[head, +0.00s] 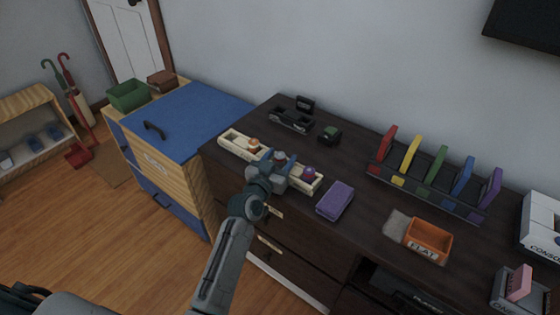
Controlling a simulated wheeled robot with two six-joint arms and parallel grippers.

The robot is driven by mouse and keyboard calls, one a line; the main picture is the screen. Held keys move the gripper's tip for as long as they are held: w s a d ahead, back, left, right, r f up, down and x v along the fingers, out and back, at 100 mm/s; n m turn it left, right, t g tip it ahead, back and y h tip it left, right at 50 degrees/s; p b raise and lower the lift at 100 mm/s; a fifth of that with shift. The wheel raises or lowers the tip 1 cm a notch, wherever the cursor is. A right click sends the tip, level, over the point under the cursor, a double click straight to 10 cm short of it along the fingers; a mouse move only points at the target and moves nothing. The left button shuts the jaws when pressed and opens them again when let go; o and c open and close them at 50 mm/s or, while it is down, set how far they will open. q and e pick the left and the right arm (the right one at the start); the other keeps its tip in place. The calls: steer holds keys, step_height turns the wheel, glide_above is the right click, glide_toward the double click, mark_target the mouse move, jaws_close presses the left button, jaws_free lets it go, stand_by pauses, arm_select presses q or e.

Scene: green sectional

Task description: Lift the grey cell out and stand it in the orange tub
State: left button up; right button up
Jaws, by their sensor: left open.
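A long cream holder (231,139) lies on the dark dresser top. An orange-topped cell (254,145) stands in its left part and a purple-topped cell (310,173) in its right part. My left gripper (279,164) is over the middle of the holder, open. A small grey rounded top (280,155), seemingly the grey cell, shows at its fingers; the rest is hidden by the gripper, and I cannot tell whether they touch. The orange tub (429,237), labelled FLAT, stands to the right near the front edge and looks empty. My right gripper is out of view.
A purple block (335,200) lies between holder and tub. A grey cloth-like patch (397,223) is beside the tub. A rack with several coloured upright pieces (437,166) stands behind. A black holder (290,119) and a dark green item (329,135) are at the back left.

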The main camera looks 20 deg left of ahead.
mark_target(277, 158)
arm_select(q)
steer(key=c, duration=1.1)
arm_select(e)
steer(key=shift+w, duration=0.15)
arm_select(q)
steer(key=shift+r, duration=0.1)
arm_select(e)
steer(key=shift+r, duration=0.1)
